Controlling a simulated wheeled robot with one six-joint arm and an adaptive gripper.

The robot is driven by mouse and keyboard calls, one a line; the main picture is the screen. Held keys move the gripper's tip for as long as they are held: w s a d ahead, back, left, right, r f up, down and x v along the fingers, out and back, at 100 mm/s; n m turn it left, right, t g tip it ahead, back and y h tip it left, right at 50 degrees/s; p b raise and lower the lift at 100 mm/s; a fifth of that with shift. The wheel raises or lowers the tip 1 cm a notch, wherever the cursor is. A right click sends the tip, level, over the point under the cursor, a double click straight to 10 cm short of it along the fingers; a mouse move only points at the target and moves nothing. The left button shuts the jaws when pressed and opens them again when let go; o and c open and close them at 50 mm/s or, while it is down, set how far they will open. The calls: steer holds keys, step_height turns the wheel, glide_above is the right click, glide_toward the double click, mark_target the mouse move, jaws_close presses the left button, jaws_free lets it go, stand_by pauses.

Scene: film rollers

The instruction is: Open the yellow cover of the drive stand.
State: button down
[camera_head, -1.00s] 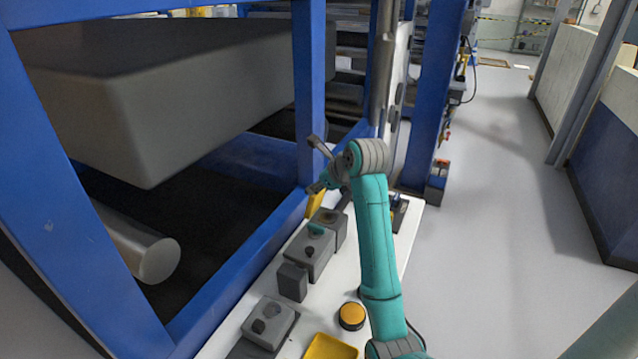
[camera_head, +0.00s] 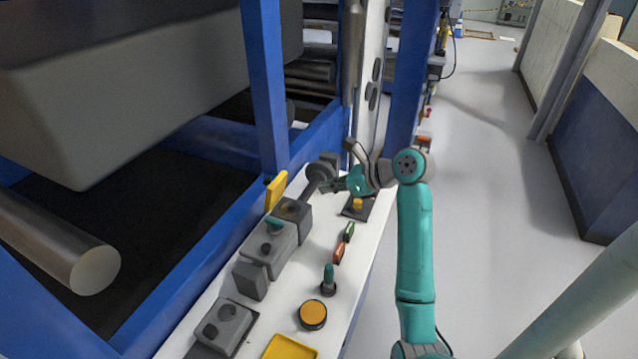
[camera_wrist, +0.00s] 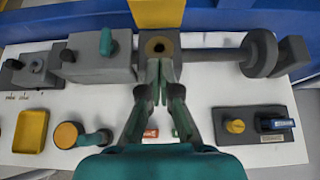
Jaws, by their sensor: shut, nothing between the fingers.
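The yellow cover (camera_head: 276,190) stands raised, tilted up at the back edge of a grey box (camera_head: 292,213), the drive stand. In the wrist view the cover (camera_wrist: 157,12) shows at the top, and the box top (camera_wrist: 160,46) is uncovered with a round brass-coloured socket. My gripper (camera_head: 328,187) is to the right of the cover and box in the head view, apart from the cover. In the wrist view my gripper (camera_wrist: 159,78) is shut and empty, its fingertips in front of the box. Whether they touch the box I cannot tell.
A grey shaft with a disc (camera_wrist: 262,53) extends from the box's right side. A teal-knobbed grey unit (camera_head: 270,243), an orange button (camera_head: 312,315), a yellow tray (camera_head: 290,348) and small levers share the white table. A blue frame post (camera_head: 265,90) stands behind the cover.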

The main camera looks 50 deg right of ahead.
mark_target(281, 183)
steer(key=x, duration=0.8)
steer(key=w, duration=0.1)
steer(key=w+a, duration=0.1)
steer(key=w, duration=0.1)
steer(key=shift+r, duration=0.25)
steer(key=shift+w+a+r, duration=0.1)
steer(key=shift+w+a, duration=0.1)
steer(key=shift+w, duration=0.3)
steer(key=shift+w+a+r, duration=0.15)
steer(key=shift+w+r, duration=0.05)
steer(key=shift+w, duration=0.2)
steer(key=shift+w+a+r, duration=0.2)
steer(key=shift+w+r, duration=0.05)
steer(key=shift+w, duration=0.15)
steer(key=shift+s+d, duration=0.1)
